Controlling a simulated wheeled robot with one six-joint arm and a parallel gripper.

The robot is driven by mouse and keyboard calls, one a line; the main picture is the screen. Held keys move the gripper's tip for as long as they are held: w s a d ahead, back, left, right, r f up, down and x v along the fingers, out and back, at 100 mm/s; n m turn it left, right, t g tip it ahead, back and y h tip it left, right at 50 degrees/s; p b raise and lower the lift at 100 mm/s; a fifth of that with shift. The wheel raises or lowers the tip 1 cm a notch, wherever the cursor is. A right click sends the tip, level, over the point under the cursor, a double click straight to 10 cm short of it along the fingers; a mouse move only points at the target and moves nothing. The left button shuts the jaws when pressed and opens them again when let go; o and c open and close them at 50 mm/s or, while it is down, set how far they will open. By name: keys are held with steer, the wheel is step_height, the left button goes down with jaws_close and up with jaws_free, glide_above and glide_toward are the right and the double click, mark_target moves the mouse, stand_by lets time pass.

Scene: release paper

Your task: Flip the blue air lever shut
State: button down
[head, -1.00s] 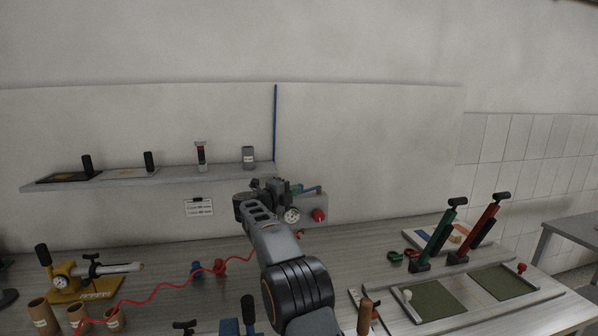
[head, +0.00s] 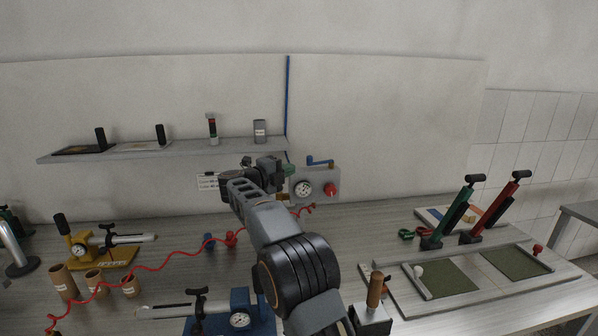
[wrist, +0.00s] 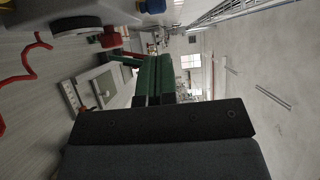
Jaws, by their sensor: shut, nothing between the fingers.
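The blue air lever (head: 320,162) sits on top of a grey box (head: 327,173) against the back wall; its handle lies roughly level. The box front carries a round gauge and a red knob (head: 331,190). My gripper (head: 289,170) is just left of the lever, near the box's upper left corner, apparently apart from the lever. In the wrist view, its green fingers (wrist: 154,78) are together and empty. A bit of the blue lever (wrist: 152,6) shows at that view's top edge, beside the box (wrist: 50,12). My wrist and arm hide part of the wall behind.
A shelf (head: 200,146) with small items runs left of the box. A red hose (head: 180,262) crosses the bench. Blue and yellow pumps (head: 102,252) and cardboard tubes stand in front. Two upright levers, green and red, stand on a board (head: 405,304) at right.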

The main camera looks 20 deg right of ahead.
steer(key=v, duration=0.6)
steer(key=shift+w+a+b, duration=0.2)
steer(key=shift+b, duration=0.1)
steer(key=shift+r, duration=0.1)
